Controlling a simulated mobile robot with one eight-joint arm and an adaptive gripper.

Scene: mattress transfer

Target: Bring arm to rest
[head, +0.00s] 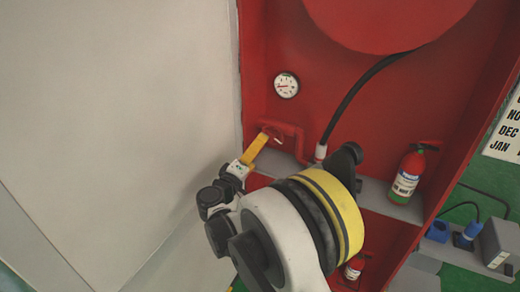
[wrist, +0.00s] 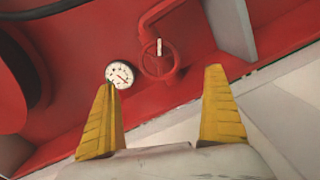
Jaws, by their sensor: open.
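My arm reaches up from the bottom of the head view, and its white and yellow links cover the middle of the scene. My gripper (head: 262,140) points into a red cabinet, near a red valve pipe. In the wrist view my gripper (wrist: 163,95) is open, with its two yellow fingers well apart and nothing between them. Past the fingertips, the wrist view shows a red valve wheel (wrist: 159,62) and a white round gauge (wrist: 119,75). The gripper looks empty.
The red cabinet (head: 330,85) holds a gauge (head: 286,85), a black hose (head: 357,90) and a grey shelf (head: 375,200) with a fire extinguisher (head: 408,172). Another extinguisher (head: 354,268) sits lower. A pale wall (head: 110,120) fills the left. Grey and blue items stand at lower right.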

